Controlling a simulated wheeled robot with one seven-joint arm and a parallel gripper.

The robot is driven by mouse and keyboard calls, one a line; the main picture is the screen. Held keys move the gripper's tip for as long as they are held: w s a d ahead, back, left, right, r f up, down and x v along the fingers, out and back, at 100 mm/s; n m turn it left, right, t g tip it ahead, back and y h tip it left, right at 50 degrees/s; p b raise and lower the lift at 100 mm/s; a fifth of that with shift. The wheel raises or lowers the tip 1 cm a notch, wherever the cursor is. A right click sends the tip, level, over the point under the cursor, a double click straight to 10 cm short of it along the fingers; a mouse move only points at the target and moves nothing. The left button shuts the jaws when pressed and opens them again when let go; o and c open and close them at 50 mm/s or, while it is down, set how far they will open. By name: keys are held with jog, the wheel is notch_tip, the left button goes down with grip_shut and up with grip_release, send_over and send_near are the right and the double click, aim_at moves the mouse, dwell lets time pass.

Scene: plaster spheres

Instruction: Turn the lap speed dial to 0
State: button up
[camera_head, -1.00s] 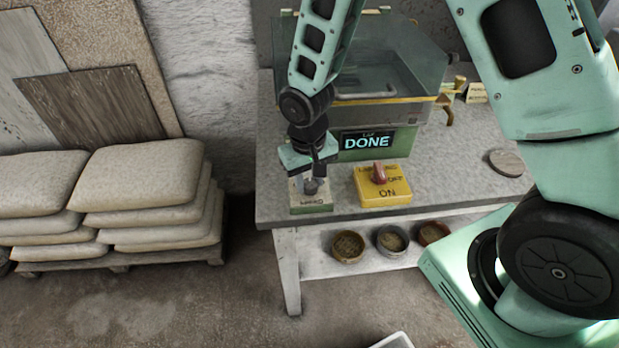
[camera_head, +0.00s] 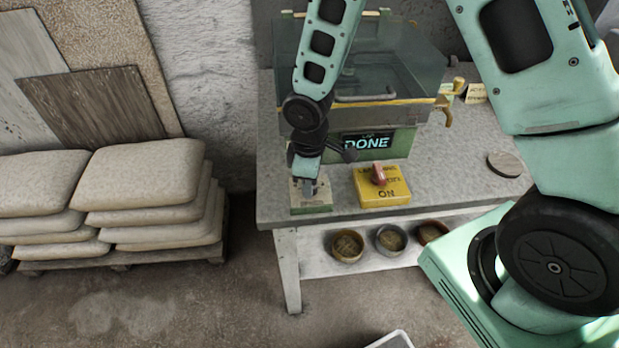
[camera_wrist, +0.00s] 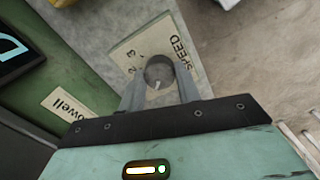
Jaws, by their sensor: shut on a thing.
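The lap speed dial is a grey round knob (camera_wrist: 159,72) on a pale plate (camera_wrist: 135,45) with "SPEED" and the numbers 2 and 3 showing in the wrist view. A light pointer mark shows on the knob's top. In the head view the dial's box (camera_head: 312,208) sits at the bench's front left. My gripper (camera_head: 307,192) points down over this box. In the wrist view my gripper's fingers (camera_wrist: 160,88) lie on both sides of the knob, shut on it. The 0 mark cannot be made out.
A yellow box (camera_head: 383,195) with a red switch stands just right of the dial. A round disc (camera_head: 505,164) lies at the bench's right. Bowls (camera_head: 347,246) stand on the shelf below.

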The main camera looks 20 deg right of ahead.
jog(key=shift+n, duration=1.3)
jog(key=o, duration=1)
jog(key=shift+r, duration=0.1)
jog(key=r, duration=0.5)
jog(key=r+p, duration=0.1)
jog(key=r, duration=1.1)
jog(key=shift+s+r, duration=0.15)
jog(key=shift+s, duration=0.1)
jog(key=shift+a, duration=0.1)
